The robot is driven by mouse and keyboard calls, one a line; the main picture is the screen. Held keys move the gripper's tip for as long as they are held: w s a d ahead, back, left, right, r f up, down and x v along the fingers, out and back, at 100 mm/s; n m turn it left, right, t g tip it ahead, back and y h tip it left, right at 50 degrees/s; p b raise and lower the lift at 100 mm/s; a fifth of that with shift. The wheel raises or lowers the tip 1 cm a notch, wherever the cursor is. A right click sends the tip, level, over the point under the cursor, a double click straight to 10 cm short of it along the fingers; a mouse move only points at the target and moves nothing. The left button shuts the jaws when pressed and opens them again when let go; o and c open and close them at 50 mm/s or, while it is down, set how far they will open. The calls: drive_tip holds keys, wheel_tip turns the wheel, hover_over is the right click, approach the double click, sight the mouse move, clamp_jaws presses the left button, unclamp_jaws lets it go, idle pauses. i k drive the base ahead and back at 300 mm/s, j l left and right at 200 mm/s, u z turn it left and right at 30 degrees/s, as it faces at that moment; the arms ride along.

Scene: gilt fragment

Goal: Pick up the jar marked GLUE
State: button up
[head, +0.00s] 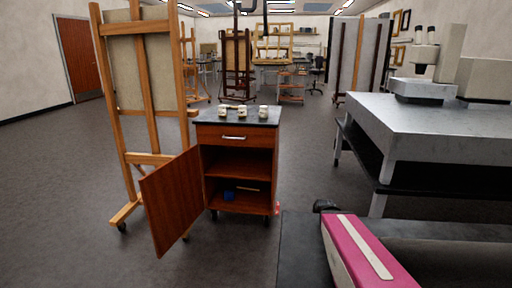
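Three small pale jars stand in a row on the dark top of a wooden cabinet (208,148) in the head view: a left jar (222,111), a middle jar (242,111) and a right jar (263,111). Their markings are too small to read, so I cannot tell which is marked GLUE. A thin object lies on the top behind them. I cannot make out my gripper's fingers in this view.
The cabinet's door (172,203) hangs open toward me; a blue item (229,195) is on its low shelf. A wooden easel (143,90) stands left. A grey table (440,125) with a microscope (425,75) is right. Floor at left is clear.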

sight(222, 111)
drive_tip(key=j+z, duration=0.1)
drive_tip(key=j, duration=0.65)
drive_tip(key=i+j+z, duration=0.1)
drive_tip(key=j, duration=0.7)
drive_tip(key=j+z, duration=0.1)
drive_tip(key=j, duration=1.4)
drive_tip(key=j+z, duration=0.15)
drive_tip(key=j, duration=0.65)
drive_tip(key=k+j+z, duration=0.1)
drive_tip(key=j, duration=0.65)
drive_tip(key=k+j+z, duration=0.1)
drive_tip(key=j, duration=0.65)
drive_tip(key=l, duration=0.65)
drive_tip(key=k+l, duration=0.15)
drive_tip(key=l, duration=0.55)
